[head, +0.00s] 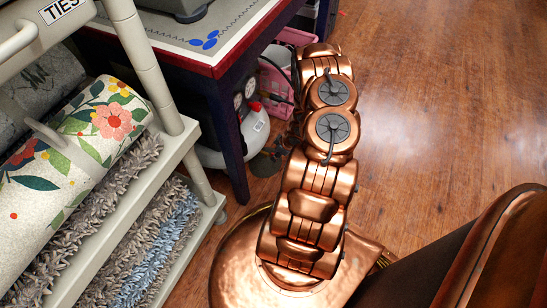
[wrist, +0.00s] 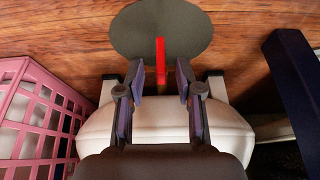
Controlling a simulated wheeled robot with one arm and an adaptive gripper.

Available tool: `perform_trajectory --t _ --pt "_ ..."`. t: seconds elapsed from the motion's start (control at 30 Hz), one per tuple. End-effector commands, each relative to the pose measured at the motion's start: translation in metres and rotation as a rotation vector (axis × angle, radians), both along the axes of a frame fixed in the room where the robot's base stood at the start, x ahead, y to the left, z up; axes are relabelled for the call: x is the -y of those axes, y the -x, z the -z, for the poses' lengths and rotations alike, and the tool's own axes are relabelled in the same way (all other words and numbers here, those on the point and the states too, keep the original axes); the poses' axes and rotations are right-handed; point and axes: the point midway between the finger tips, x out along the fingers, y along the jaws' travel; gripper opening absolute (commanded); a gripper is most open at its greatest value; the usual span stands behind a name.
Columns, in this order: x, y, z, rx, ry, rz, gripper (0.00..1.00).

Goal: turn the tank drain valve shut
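The white tank (head: 232,150) stands on the floor under the table, partly hidden by a table leg. In the wrist view its rounded white body (wrist: 155,125) lies below my gripper. A narrow red lever (wrist: 161,60), seemingly the drain valve's handle, stands upright in the picture beyond the tank's edge. My gripper (wrist: 160,80) is open, with one finger on each side of the lever's line and a gap on both sides. Whether the lever's lower end is between the fingertips or just past them, I cannot tell.
A pink basket (wrist: 38,115) stands close on the left in the wrist view. A dark table leg (wrist: 292,85) is on the right. A dark round patch (wrist: 130,35) lies behind the lever.

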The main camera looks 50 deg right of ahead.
Motion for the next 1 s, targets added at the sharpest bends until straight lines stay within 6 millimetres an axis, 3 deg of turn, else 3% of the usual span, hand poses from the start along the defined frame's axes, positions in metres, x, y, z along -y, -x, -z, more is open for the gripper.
perform_trajectory --t 0.03,0.2,0.57,0.9,1.0 --pt "-0.003 -0.002 0.011 -0.001 -0.003 -0.001 0.35" --pt "-0.004 -0.011 0.028 0.002 -0.001 -0.002 0.35" --pt "-0.006 -0.015 0.032 0.002 0.000 -0.003 0.34" --pt "-0.006 -0.015 0.032 0.002 -0.001 -0.004 0.00" --pt "-0.006 -0.015 0.032 0.002 -0.001 -0.004 0.00"
